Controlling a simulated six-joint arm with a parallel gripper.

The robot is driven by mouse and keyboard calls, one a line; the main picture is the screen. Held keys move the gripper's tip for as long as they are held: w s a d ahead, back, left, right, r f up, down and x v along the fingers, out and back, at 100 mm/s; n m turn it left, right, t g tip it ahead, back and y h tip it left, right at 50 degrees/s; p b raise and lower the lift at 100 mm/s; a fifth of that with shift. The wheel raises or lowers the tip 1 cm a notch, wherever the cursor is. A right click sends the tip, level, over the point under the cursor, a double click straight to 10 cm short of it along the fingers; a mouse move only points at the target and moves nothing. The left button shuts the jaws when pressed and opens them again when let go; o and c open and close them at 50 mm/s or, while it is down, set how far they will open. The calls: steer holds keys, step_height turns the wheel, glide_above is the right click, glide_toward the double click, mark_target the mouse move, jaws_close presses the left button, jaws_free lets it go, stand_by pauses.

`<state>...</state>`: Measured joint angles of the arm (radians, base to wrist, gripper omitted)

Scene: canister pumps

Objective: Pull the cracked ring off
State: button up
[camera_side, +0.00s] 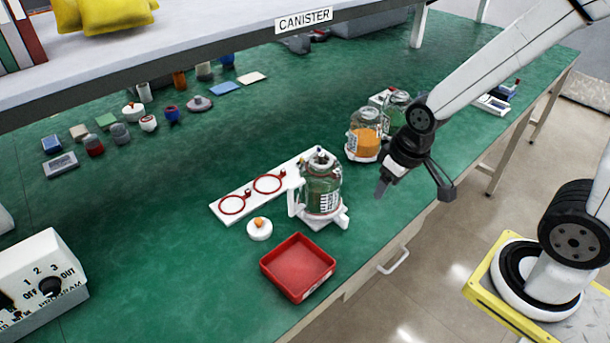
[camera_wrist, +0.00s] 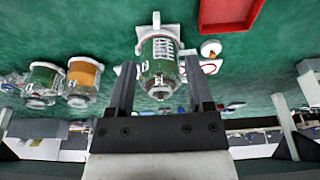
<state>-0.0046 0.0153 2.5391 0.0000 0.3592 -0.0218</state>
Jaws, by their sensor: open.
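A clear canister (camera_side: 324,188) with green contents stands upright in a white stand (camera_side: 328,217); it also shows in the wrist view (camera_wrist: 160,62), between my finger lines. A thin reddish band (camera_side: 322,213) shows low around the canister, too small to tell whether it is cracked. Two red rings, one nearer the front (camera_side: 233,205) and one behind (camera_side: 268,184), lie on a white board (camera_side: 252,195) beside the canister. My gripper (camera_side: 414,187) is open and empty in the air to the right of the canister, apart from it.
A red tray (camera_side: 298,266) sits near the table's front edge, and a white lid with an orange knob (camera_side: 260,228) lies behind it. An orange-filled canister (camera_side: 366,133) stands behind my gripper. Small containers sit at the back left. A shelf (camera_side: 200,50) overhangs the back.

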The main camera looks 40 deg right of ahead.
steer(key=shift+s, duration=0.3)
steer(key=shift+w, duration=0.15)
steer(key=shift+c, duration=0.2)
